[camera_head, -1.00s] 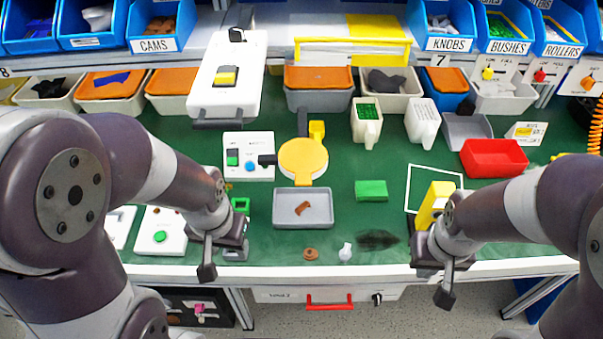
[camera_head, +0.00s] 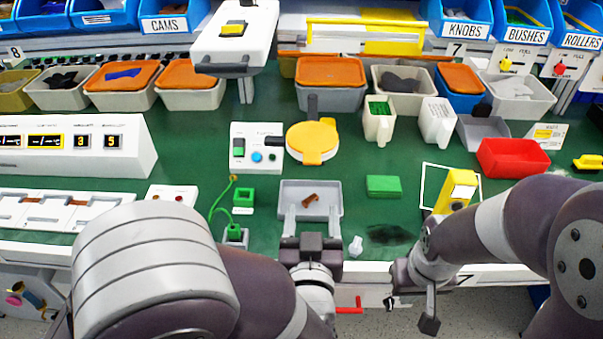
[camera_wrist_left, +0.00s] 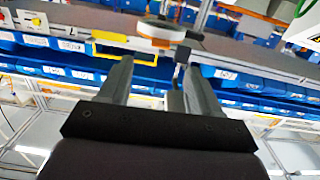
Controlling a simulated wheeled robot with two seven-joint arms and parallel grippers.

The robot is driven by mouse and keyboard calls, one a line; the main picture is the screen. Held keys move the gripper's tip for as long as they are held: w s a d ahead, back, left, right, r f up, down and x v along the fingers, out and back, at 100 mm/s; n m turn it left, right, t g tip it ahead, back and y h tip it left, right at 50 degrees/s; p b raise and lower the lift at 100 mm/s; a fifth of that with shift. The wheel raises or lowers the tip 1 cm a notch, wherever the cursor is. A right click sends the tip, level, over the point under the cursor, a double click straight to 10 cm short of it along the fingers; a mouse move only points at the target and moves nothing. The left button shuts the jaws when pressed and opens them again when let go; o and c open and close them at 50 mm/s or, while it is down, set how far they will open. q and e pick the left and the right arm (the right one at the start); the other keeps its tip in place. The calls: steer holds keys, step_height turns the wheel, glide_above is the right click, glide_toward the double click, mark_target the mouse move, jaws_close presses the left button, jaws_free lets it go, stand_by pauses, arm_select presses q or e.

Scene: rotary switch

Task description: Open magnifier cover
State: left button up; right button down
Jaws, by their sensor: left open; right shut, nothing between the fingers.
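The magnifier has a round yellow cover (camera_head: 312,142) that lies flat over it on the green bench. A dark bar rises behind the cover, and a dark piece sticks out on its left. My left gripper (camera_head: 312,212) is open and empty in front of the cover, with its fingers over the grey tray. In the left wrist view its open fingers (camera_wrist_left: 158,85) point toward a round, edge-on object that looks like the magnifier. My right gripper (camera_head: 430,318) is shut and empty at the bench's front edge, apart from the cover.
A white button box (camera_head: 257,148) stands just left of the cover. The grey tray (camera_head: 311,188) with a brown piece lies in front. A green block (camera_head: 384,186) and a yellow device (camera_head: 456,190) are to the right. A white lamp-like head (camera_head: 236,38) overhangs the back left.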

mark_target(312, 163)
arm_select(q)
steer(key=shift+t, duration=0.3)
steer(key=w, duration=0.8)
steer(key=w+r, duration=0.1)
steer(key=w, duration=0.3)
steer(key=shift+w+a, duration=0.1)
steer(key=shift+w, duration=0.3)
